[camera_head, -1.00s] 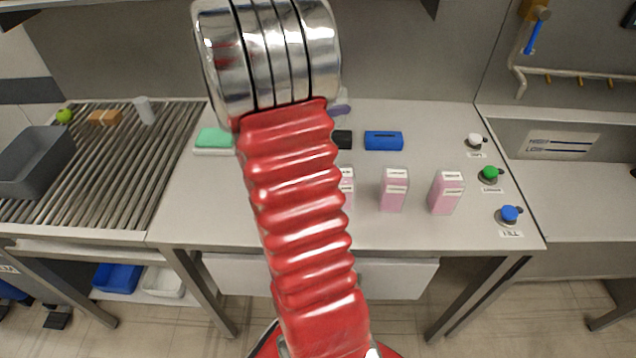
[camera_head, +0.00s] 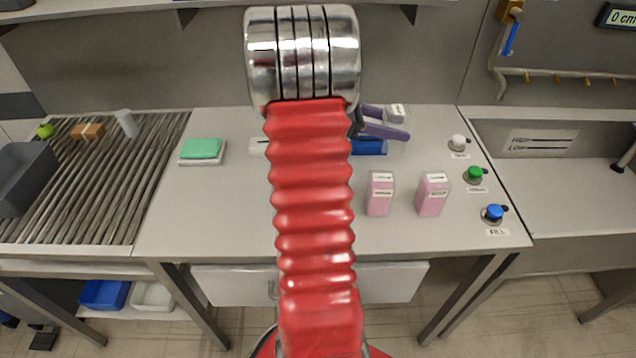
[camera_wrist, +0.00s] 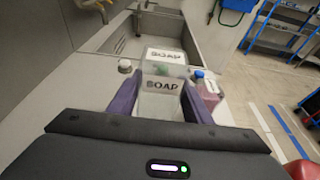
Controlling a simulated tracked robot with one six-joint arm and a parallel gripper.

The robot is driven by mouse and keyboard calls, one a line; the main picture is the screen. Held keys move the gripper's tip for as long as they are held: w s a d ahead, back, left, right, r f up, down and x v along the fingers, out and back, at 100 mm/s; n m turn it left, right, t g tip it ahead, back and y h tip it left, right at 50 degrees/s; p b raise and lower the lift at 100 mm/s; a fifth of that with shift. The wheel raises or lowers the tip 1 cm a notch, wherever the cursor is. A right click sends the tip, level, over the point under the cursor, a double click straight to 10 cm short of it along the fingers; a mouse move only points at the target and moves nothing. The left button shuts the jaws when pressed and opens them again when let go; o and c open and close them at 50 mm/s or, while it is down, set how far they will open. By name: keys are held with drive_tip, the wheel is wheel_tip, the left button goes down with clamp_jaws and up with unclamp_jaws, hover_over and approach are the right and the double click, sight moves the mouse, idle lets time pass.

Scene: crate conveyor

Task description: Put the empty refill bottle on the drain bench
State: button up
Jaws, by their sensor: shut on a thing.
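The refill bottle (camera_wrist: 158,104) is a clear, boxy container with SOAP labels, and looks empty in the wrist view. My gripper (camera_wrist: 162,98) has purple fingers on either side of it and is shut on it. In the head view my gripper (camera_head: 385,122) is beyond my red arm, above the back of the grey table. A small labelled part of the bottle (camera_head: 397,110) shows between the fingers. The ribbed bench (camera_head: 90,185) at the left looks like the drain bench; it has free room in its middle and front.
A grey crate (camera_head: 22,180), a brown block (camera_head: 88,131), a green ball (camera_head: 45,130) and a pale cup (camera_head: 126,123) are on the ribbed bench.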

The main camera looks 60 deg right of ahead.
sight(380, 143)
drive_tip(key=shift+f, duration=3.15)
drive_tip(key=shift+f, duration=1.85)
drive_tip(key=shift+f, duration=0.1)
drive_tip(key=o, duration=1.1)
drive_tip(key=shift+c, duration=0.2)
